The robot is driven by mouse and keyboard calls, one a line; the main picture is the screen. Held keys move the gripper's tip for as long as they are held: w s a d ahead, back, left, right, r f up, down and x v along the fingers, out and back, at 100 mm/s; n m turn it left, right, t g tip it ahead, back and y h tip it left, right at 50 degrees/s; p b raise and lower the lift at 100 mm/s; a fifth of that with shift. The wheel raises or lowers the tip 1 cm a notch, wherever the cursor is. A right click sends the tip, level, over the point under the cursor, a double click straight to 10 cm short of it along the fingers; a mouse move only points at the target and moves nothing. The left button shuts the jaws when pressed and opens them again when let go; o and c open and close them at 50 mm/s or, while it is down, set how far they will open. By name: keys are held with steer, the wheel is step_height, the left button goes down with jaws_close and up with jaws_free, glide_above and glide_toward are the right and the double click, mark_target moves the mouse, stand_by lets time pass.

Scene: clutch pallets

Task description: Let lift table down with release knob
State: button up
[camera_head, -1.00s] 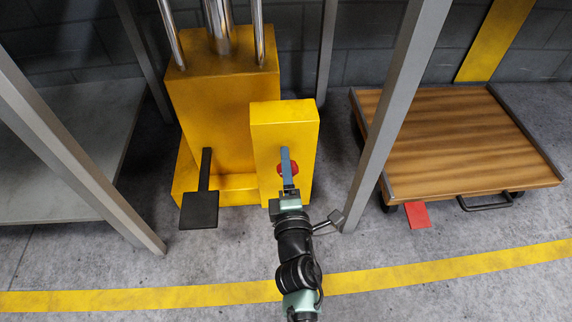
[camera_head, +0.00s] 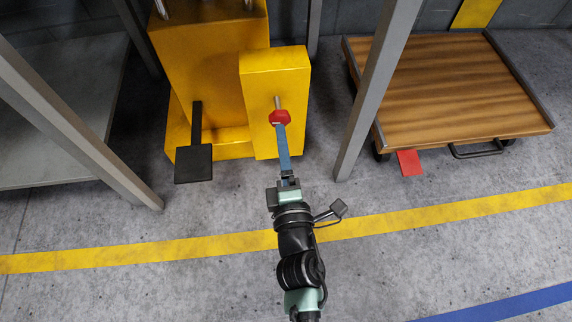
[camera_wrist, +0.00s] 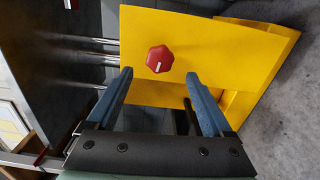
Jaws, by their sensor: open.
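The red release knob (camera_head: 279,118) sits on a short metal shaft on a yellow box (camera_head: 262,75) of the yellow lift unit (camera_head: 205,65). It also shows in the wrist view, where the knob (camera_wrist: 160,59) has a white mark. My gripper (camera_head: 281,128) is just below the knob in the head view. In the wrist view my gripper (camera_wrist: 158,73) has its two blue fingers apart, with the knob seen between and just beyond their tips. Nothing is held. I cannot tell the exact gap in depth. The lift's table top is not clearly seen.
A black foot pedal (camera_head: 194,163) sticks out left of the box. A grey post (camera_head: 372,95) stands to the right, another slanted post (camera_head: 75,130) to the left. A wooden cart (camera_head: 450,85) with a red pedal (camera_head: 409,163) is at right. The front floor is open.

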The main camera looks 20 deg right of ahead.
steer(key=v, duration=0.4)
steer(key=shift+s+a+p, duration=0.15)
steer(key=shift+s+p, duration=0.2)
steer(key=shift+s, duration=0.05)
steer(key=w+r+m+t+h+p, duration=0.1)
steer(key=w+r+m+p, duration=0.25)
steer(key=r, duration=1.05)
steer(key=w+r+m+t+p, duration=0.2)
steer(key=r+m+p, duration=0.15)
steer(key=r, duration=0.95)
steer(key=w+r+m+t+h+p, duration=0.1)
steer(key=w+r+m+p, duration=0.3)
steer(key=r, duration=1)
steer(key=s+a+r+m+t+y+p, duration=0.1)
steer(key=s+a+r+t+y+p, duration=0.2)
steer(key=r, duration=1)
steer(key=s+a+r+m+t+y+p, duration=0.15)
steer(key=s+a+r+p, duration=0.35)
steer(key=r, duration=0.8)
steer(key=s+a+r+m+t+y+p, duration=0.25)
steer(key=a+r+p, duration=0.2)
steer(key=r, duration=0.95)
step_height(320, 180, up, 36)
steer(key=g+p, duration=0.1)
steer(key=p, duration=3.6)
steer(key=shift+w+d+n, duration=0.2)
steer(key=shift+w+n, duration=0.05)
steer(key=shift+n, duration=0.05)
